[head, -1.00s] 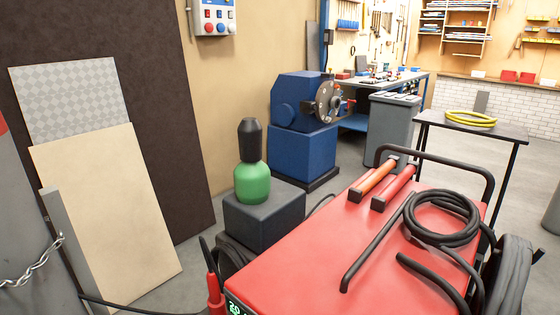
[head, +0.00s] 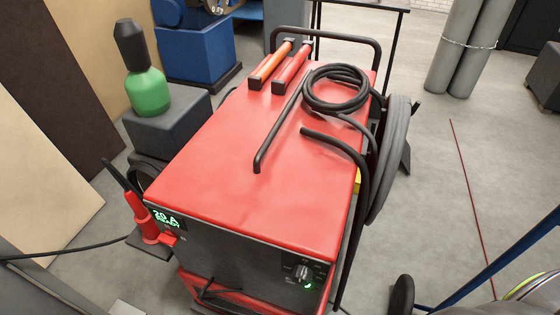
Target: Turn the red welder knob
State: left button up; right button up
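The red welder (head: 250,165) stands in the middle of the head view, with its dark front panel facing me. A knob (head: 302,273) sits at the right of that panel; it looks grey and black, with a small green mark at its lower right. A green display (head: 167,219) reading about 20 A is at the panel's left. Neither of my grippers is in view.
A coiled black cable (head: 337,90) and orange-red rods lie on the welder's top. A green bottle (head: 147,92) stands on a dark box at the left. Grey cylinders (head: 470,45) are chained at the back right. Open floor (head: 440,190) lies to the right.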

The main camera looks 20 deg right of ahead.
aim_at(302, 275)
jog(key=z, duration=0.75)
